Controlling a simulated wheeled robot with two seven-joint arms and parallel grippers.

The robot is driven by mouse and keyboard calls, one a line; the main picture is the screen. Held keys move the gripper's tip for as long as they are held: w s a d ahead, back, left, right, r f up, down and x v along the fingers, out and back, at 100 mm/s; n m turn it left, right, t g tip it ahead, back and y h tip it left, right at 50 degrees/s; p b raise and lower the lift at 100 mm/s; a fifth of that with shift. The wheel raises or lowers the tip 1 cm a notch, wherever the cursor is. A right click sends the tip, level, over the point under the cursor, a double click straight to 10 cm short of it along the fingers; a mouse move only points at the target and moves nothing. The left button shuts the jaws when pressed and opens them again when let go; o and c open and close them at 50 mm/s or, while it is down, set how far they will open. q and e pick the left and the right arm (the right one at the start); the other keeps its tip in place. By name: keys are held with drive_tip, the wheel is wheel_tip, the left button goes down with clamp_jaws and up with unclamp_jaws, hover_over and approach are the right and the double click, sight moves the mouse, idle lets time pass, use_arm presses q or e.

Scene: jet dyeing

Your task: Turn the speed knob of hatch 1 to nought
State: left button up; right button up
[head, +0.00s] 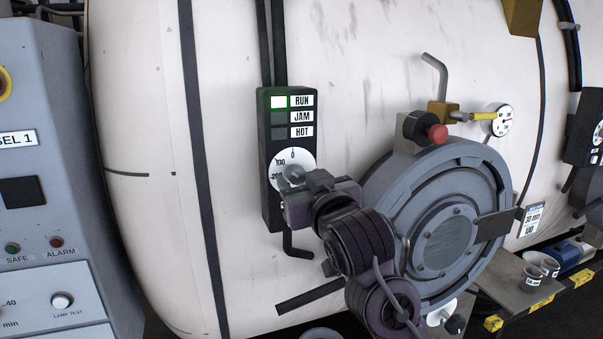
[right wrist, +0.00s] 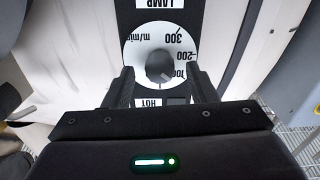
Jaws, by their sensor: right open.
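The speed knob (head: 293,174) sits on a white dial (head: 303,160) marked 0, 100 and 200, on a black control box (head: 271,190). In the right wrist view the dial looks upside down. There the grey knob (right wrist: 159,66) has a pale pointer that seems to aim near the 100 mark. My right gripper (right wrist: 158,72) is open, one finger on each side of the knob, with gaps visible. Whether the fingertips reach to the knob's depth I cannot tell. In the head view my right gripper (head: 300,182) covers the dial's lower part. My left gripper is out of view.
The box's green RUN lamp (head: 279,102) is lit. A grey control cabinet (head: 45,170) stands at the left. The pale vessel wall between is clear.

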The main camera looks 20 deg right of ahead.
drive_tip(key=shift+w, duration=0.45)
drive_tip(key=c, duration=1)
drive_tip(key=shift+m, duration=0.4)
drive_tip(key=m+p, duration=0.1)
drive_tip(key=m, duration=0.3)
drive_tip(key=shift+m, duration=0.3)
drive_tip(key=shift+m+p, duration=0.35)
drive_tip(key=shift+m, duration=1.95)
drive_tip(key=o, duration=1)
